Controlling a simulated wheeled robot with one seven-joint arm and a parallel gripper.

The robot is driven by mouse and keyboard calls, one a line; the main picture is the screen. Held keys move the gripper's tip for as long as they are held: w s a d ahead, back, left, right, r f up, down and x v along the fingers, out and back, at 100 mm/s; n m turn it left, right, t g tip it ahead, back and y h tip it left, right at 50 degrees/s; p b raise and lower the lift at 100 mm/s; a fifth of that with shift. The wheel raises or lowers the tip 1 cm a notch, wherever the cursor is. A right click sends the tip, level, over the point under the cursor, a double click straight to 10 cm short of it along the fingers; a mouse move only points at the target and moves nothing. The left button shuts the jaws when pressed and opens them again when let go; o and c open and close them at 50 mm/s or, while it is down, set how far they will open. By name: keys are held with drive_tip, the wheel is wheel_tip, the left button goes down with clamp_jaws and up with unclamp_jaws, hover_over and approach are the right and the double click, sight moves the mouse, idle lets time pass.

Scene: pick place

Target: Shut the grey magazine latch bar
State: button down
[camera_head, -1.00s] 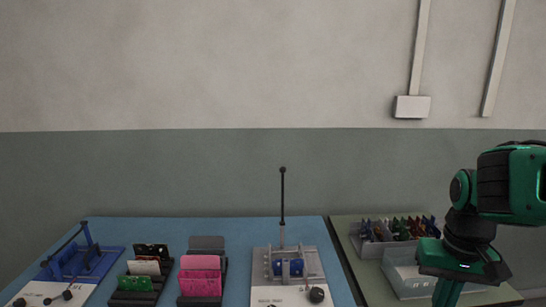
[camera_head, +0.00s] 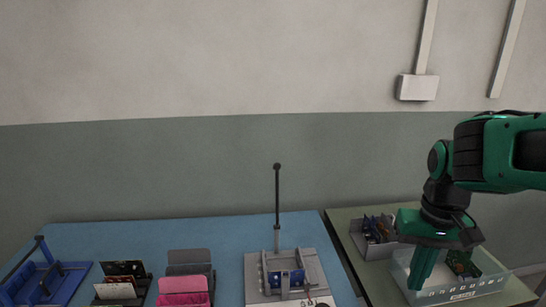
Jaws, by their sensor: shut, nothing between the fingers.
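The grey magazine (camera_head: 312,270) stands on the blue mat, with a blue part (camera_head: 293,277) between its grey walls. Its latch bar (camera_head: 277,205) stands upright at the back, a thin dark rod with a black knob on top, swung up and away from the magazine. My gripper (camera_head: 416,286) is at the right, pointing down at the clear bin, well apart from the latch bar. Its fingers are shut with nothing seen between them. The magazine's front edge is cut off by the picture.
The clear bin (camera_head: 462,292) holds a dark green board (camera_head: 462,264). Dark racks with pink (camera_head: 183,292) and other cards and a blue fixture (camera_head: 45,284) stand at left.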

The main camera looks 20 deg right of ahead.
drive_tip(key=w+a+r+n+t, duration=0.1)
drive_tip(key=w+r, duration=0.5)
drive_tip(key=w, duration=0.3)
drive_tip(key=w+a+r+n+t, duration=0.1)
drive_tip(key=w+r+n, duration=0.1)
drive_tip(key=w+r, duration=0.5)
drive_tip(key=w+a+r+n+t, duration=0.1)
drive_tip(key=w+a+r+n, duration=0.1)
drive_tip(key=w+a+r, duration=0.55)
drive_tip(key=w+a+r+n+t, duration=0.1)
drive_tip(key=w+a+r, duration=0.1)
drive_tip(key=w+a, duration=0.95)
drive_tip(key=w+d+f, duration=0.3)
drive_tip(key=w+f, duration=0.4)
drive_tip(key=f, duration=0.3)
drive_tip(key=shift+s+r, duration=0.15)
drive_tip(key=shift+s, duration=1)
drive_tip(key=shift+s+r, duration=0.15)
drive_tip(key=shift+s, duration=0.95)
